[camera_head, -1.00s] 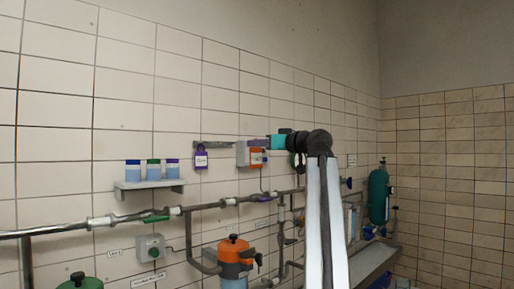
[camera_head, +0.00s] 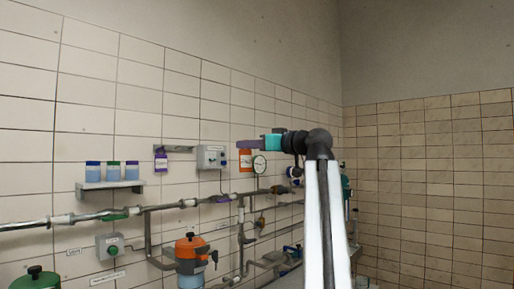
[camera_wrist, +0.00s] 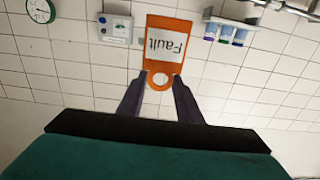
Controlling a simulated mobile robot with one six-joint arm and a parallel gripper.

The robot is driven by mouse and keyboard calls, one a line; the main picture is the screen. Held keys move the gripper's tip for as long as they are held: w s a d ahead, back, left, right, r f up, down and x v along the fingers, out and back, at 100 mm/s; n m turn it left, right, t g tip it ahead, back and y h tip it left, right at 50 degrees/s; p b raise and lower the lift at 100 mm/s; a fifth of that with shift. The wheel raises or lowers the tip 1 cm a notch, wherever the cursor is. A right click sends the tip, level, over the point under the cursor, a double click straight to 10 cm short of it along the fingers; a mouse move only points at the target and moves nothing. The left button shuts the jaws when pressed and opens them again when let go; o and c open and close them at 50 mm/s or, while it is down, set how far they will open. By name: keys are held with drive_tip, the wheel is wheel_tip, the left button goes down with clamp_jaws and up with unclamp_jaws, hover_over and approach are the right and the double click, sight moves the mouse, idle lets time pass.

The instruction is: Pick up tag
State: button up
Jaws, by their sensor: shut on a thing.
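The orange tag (camera_wrist: 166,45) has a white label that reads "Fault", upside down in the wrist view, and a ring-shaped end with a hole. My gripper (camera_wrist: 160,79) has its two dark purple fingers on either side of that ring end, shut on it. In the head view my gripper (camera_head: 246,144) points left, and the orange tag (camera_head: 245,160) hangs below its fingertips. The tag looks clear of the wall. A purple tag (camera_head: 160,163) hangs on the wall rail (camera_head: 175,148) to the left.
A grey control box (camera_head: 212,157) is on the wall left of the held tag. A shelf (camera_head: 108,187) with bottles is at left. Pipes and an orange-topped canister (camera_head: 190,246) lie below.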

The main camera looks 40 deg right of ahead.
drive_tip(key=shift+s+d, duration=0.1)
drive_tip(key=shift+s, duration=0.4)
drive_tip(key=shift+d, duration=0.1)
idle(0.4)
drive_tip(key=w+a+f+n+g+y, duration=0.1)
drive_tip(key=w+a+f+n+y, duration=0.3)
drive_tip(key=f, duration=0.9)
drive_tip(key=w+a+f+g+y, duration=0.1)
drive_tip(key=w+a+f, duration=0.55)
drive_tip(key=f, duration=0.65)
drive_tip(key=w+a+f+n+g+y, duration=0.1)
drive_tip(key=w+a+f+y, duration=0.25)
drive_tip(key=a+f, duration=0.65)
drive_tip(key=s+a+f+n+g+y, duration=0.1)
drive_tip(key=s+a+f, duration=0.1)
drive_tip(key=a+f, duration=0.6)
drive_tip(key=s+a+f+n+g+y, duration=0.2)
drive_tip(key=a+f, duration=0.7)
drive_tip(key=f, duration=0.5)
drive_tip(key=s+a+f+n+g+y, duration=0.1)
drive_tip(key=s+a+f+n+y, duration=0.1)
drive_tip(key=a+f, duration=0.7)
wheel_tip(320, 180, down, 3)
drive_tip(key=shift+s+r+g, duration=0.15)
drive_tip(key=shift+s+g, duration=0.15)
drive_tip(key=shift+s, duration=0.45)
